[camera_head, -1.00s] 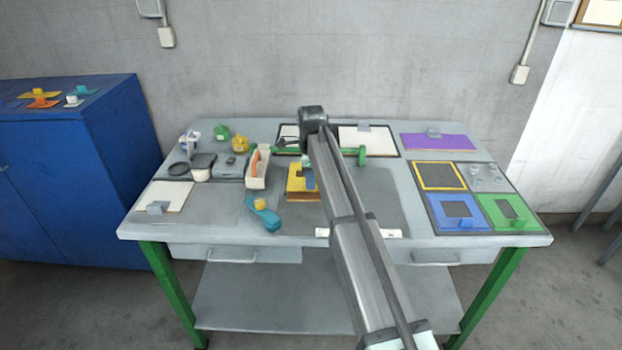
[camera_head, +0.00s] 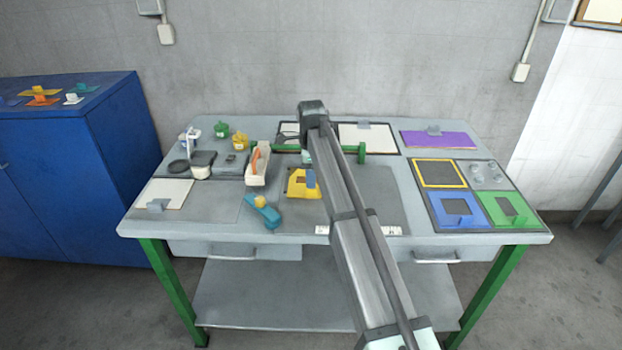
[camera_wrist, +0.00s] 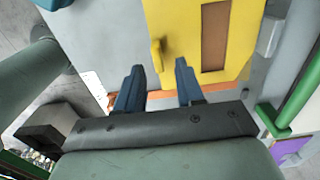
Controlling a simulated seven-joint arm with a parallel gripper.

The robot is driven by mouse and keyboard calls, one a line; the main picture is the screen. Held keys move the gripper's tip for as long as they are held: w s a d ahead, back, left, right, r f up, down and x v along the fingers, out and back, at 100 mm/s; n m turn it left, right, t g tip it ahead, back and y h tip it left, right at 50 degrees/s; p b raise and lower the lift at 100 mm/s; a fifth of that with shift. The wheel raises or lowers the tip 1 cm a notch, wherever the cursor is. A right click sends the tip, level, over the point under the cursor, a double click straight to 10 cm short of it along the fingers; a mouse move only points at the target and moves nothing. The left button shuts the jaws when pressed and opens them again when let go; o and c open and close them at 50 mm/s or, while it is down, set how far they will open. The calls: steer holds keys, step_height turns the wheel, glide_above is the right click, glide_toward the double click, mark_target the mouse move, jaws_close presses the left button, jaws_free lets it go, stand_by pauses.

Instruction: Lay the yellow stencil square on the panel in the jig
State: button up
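The yellow stencil square (camera_head: 298,188) is at the middle of the table, partly hidden by my gripper. In the wrist view the stencil (camera_wrist: 182,25) has a rectangular window with brown showing through and a small upright yellow tab (camera_wrist: 157,56). It appears to lie over the brown panel, whose edge (camera_wrist: 152,95) shows along its near side; exact contact cannot be told. My gripper (camera_wrist: 158,76) is open and empty, its two dark blue fingers apart, with the tab beyond the tips and between them in the picture. In the head view one finger (camera_head: 311,179) overlaps the stencil.
A yellow-outlined slot (camera_head: 440,174) at right is bare, above the blue stencil (camera_head: 458,210) and green stencil (camera_head: 508,210). A white bin (camera_head: 257,165) and teal tool (camera_head: 263,212) stand left of the stencil. A green rail (camera_head: 362,153) stands behind it.

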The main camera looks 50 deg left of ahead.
step_height(320, 180, up, 12)
stand_by(0.4)
stand_by(0.5)
